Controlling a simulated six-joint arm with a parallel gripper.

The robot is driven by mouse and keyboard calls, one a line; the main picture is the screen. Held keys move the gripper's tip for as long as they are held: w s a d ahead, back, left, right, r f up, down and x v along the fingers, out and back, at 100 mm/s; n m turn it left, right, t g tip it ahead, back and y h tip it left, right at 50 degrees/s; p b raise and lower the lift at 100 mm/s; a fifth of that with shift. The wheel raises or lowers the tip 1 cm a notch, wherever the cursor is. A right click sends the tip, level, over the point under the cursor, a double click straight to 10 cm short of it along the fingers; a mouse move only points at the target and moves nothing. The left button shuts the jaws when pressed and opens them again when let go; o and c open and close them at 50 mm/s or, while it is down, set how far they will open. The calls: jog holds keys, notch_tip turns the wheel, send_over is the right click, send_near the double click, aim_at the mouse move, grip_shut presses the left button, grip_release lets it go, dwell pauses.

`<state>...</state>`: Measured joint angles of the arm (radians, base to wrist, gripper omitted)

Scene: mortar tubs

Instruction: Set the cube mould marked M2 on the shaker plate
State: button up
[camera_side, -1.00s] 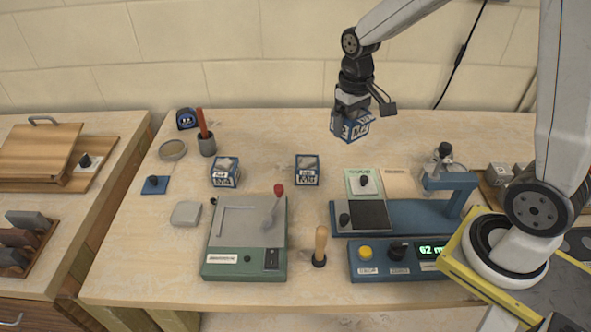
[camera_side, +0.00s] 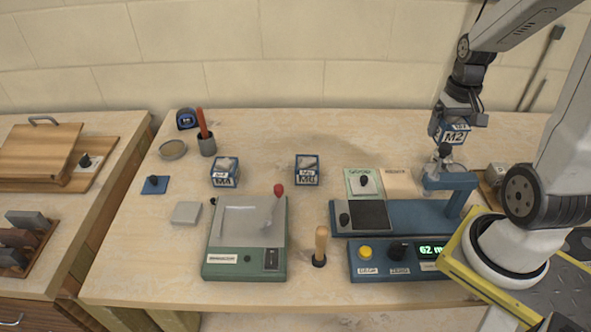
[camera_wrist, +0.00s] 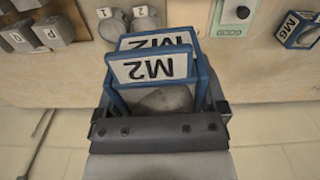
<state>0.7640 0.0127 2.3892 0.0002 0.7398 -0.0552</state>
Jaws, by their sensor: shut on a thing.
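The cube mould marked M2 (camera_side: 450,134) is a blue frame with white labels. My gripper (camera_side: 458,116) is shut on it and holds it up in the air at the back right, above the blue test device's right end. In the wrist view the M2 mould (camera_wrist: 152,67) sits between the jaws, its M2 labels upside down, with grey material inside. The shaker plate (camera_side: 240,222) looks to be the grey top of the green machine at front centre, with an L-shaped rail and a red-knobbed lever (camera_side: 275,205). It is bare, well left of my gripper.
Two similar blue moulds (camera_side: 225,172) (camera_side: 307,170) stand behind the green machine. A wooden-handled tamper (camera_side: 320,246) stands upright at its right. The blue device (camera_side: 395,220) with a lit display lies under my arm's side. Grey cubes (camera_wrist: 46,32) sit on a board. Bench middle is mostly clear.

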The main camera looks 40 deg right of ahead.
jog(key=shift+s+d+m, duration=0.3)
jog(key=shift+s, duration=0.6)
jog(key=shift+s+d+f, duration=0.1)
jog(key=shift+s+f, duration=0.3)
jog(key=shift+f, duration=0.1)
notch_tip(320, 180, down, 4)
jog(key=shift+f, duration=0.1)
jog(key=shift+w, duration=0.1)
jog(key=w+d+f, duration=0.2)
jog(key=w, duration=0.1)
jog(key=w+d+f, duration=0.2)
jog(key=w+f, duration=0.1)
jog(key=w, duration=0.1)
jog(key=w+d+f, duration=0.3)
jog(key=shift+w+d+f, duration=0.1)
jog(key=shift+w+f, duration=0.05)
jog(key=shift+w+d+f, duration=0.3)
jog(key=shift+w+f, duration=0.05)
jog(key=shift+f, duration=0.1)
jog(key=shift+f, duration=0.15)
